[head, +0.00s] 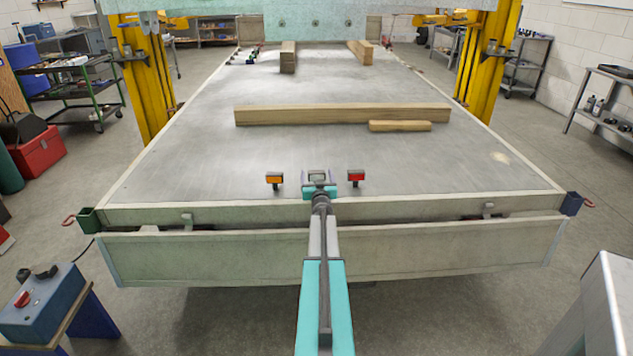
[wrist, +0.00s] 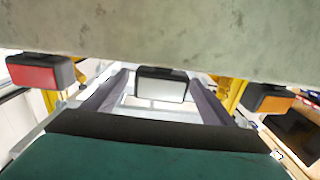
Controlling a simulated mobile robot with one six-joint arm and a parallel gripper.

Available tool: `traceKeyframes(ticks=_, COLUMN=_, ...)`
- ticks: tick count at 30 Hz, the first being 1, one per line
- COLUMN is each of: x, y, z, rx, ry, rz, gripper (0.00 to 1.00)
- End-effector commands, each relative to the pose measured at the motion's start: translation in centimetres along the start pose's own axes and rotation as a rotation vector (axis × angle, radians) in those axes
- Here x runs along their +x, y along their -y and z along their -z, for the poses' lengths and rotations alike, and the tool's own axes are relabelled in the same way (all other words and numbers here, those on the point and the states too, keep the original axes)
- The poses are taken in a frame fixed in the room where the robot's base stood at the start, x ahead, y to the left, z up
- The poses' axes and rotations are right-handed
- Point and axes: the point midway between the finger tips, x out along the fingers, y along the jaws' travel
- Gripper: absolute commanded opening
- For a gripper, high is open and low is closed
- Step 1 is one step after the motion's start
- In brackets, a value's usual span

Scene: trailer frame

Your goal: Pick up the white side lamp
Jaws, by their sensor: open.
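The white side lamp (wrist: 161,86), a pale rectangular lens in a dark housing, shows at the middle of the wrist view. My gripper (wrist: 160,78) is open, with one dark finger on each side of the lamp. I cannot tell whether a finger touches it. In the head view, my gripper (head: 318,178) is at the near end of the trailer deck, and the white lamp is mostly hidden by it. An orange lamp (head: 275,178) stands to the left and a red lamp (head: 356,177) to the right. The wrist view appears upside down, with red lamp (wrist: 40,72) left and orange lamp (wrist: 268,98) right.
The grey trailer deck (head: 200,165) is mostly clear around the lamps. A long wooden beam (head: 340,114) and a short block (head: 400,126) lie farther back. Yellow lift posts (head: 150,90) stand at both sides. A blue box (head: 42,305) is at the near left.

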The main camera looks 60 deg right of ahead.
Motion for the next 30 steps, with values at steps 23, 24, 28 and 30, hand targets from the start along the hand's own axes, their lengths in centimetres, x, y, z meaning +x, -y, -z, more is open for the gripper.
traceKeyframes(ticks=23, x=0.0, y=0.1, z=0.9, rx=0.0, ry=-0.002, rz=0.001, gripper=0.26)
traceKeyframes(ticks=24, x=0.0, y=0.1, z=1.2, rx=0.001, ry=-0.002, rz=0.001, gripper=0.26)
traceKeyframes(ticks=28, x=-0.1, y=0.1, z=2.7, rx=-0.001, ry=-0.003, rz=0.001, gripper=0.26)
traceKeyframes(ticks=30, x=-0.1, y=0.1, z=3.7, rx=0.0, ry=-0.003, rz=0.001, gripper=0.26)
